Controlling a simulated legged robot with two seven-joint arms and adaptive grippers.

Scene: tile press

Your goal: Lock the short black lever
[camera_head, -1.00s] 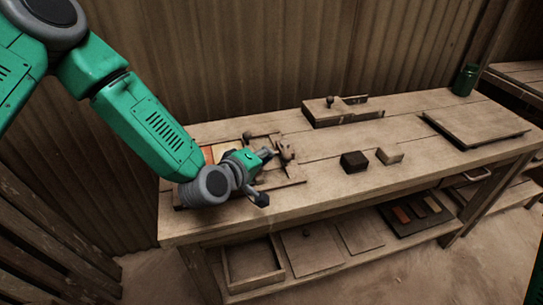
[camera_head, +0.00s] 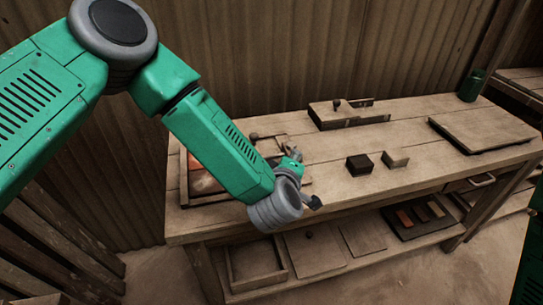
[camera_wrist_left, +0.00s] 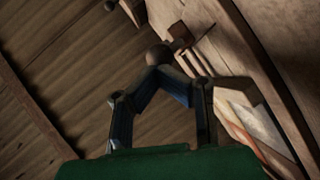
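The wooden tile press stands at the left end of the bench, partly hidden by my left arm; its frame (camera_head: 187,180) shows in the head view. A dark round knob (camera_head: 254,137) stands at its back. My left gripper (camera_head: 294,154) is at the press's right side. In the left wrist view my left fingertips (camera_wrist_left: 157,73) come together just below a dark round knob (camera_wrist_left: 158,54), touching it or very close. This may be the short lever's end; its shaft is hidden. I cannot tell whether anything is between the fingers. My right gripper is out of view.
A dark block (camera_head: 359,164) and a pale block (camera_head: 395,158) lie mid-bench. A second wooden fixture (camera_head: 350,120) is at the back, and a flat board (camera_head: 485,132) and green cup (camera_head: 471,84) are at the right. The bench front between press and blocks is clear.

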